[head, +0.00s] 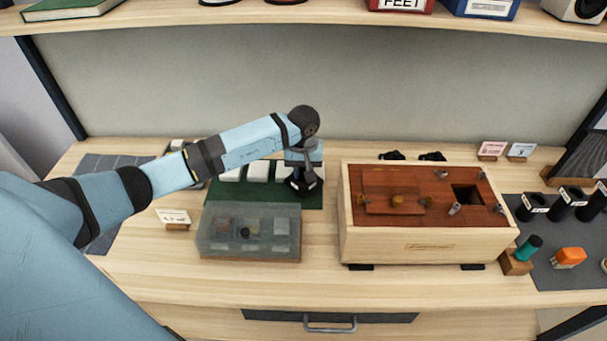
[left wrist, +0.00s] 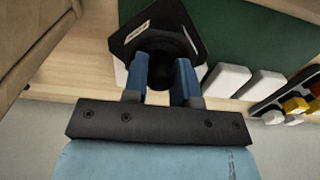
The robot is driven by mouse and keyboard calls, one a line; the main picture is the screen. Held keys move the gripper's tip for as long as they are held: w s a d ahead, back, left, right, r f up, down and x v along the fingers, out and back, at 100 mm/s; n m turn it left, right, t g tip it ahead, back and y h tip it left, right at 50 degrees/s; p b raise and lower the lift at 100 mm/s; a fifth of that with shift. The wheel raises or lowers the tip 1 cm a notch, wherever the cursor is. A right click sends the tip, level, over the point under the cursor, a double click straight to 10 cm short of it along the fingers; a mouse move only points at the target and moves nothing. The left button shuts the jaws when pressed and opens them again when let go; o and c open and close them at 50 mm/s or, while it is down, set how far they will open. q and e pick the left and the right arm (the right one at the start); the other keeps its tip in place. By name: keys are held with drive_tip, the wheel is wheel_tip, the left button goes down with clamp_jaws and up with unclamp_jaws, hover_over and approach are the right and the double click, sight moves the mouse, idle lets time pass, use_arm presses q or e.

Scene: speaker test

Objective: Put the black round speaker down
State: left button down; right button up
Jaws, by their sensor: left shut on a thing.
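The black round speaker (head: 304,187) is in my left gripper (head: 303,170), at the right end of the dark green mat (head: 262,199) on the table. In the left wrist view the speaker (left wrist: 185,20) shows as a dark round part on a flat, angular black plate with a small pale label. The blue fingers of my left gripper (left wrist: 167,68) are shut on its round part. I cannot tell whether its underside touches the mat. My right gripper is in neither view.
White blocks (head: 257,171) stand in a row left of the speaker. A translucent box (head: 248,232) lies in front, and a wooden box with a red-brown top (head: 410,220) stands close on the right. A shelf (head: 300,21) runs above the back. Bare table shows between the two boxes.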

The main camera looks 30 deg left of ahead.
use_arm(q)
drive_tip(key=shift+f, duration=0.95)
drive_tip(key=c, duration=0.9)
unclamp_jaws()
